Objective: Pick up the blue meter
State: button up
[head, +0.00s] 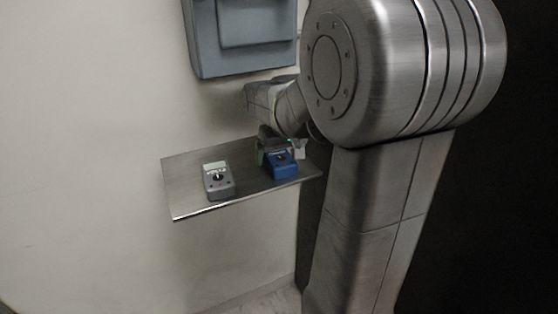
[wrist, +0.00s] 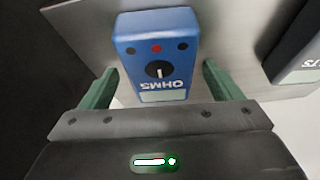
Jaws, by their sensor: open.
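The blue meter (head: 281,164) lies on a metal shelf (head: 190,185) fixed to the wall, near the shelf's right end. In the wrist view the blue meter (wrist: 150,35) has a black dial, a red dot between two dark ones, and a label reading OHMS upside down. My gripper (wrist: 158,88) is open, with one green finger at each side of the meter's lower end. The fingers look apart from the meter.
A grey meter (head: 219,187) stands on the shelf to the left of the blue one; its edge shows at the right of the wrist view (wrist: 300,45). A grey wall box (head: 245,45) hangs above the shelf. Bare shelf lies between the meters.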

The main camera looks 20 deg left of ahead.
jog(key=shift+a+f, duration=0.1)
jog(key=shift+f, duration=0.25)
jog(key=shift+f, duration=0.2)
jog(key=shift+c, duration=0.3)
jog(key=c, duration=1.2)
jog(key=shift+o, duration=0.2)
jog(key=shift+r, duration=0.1)
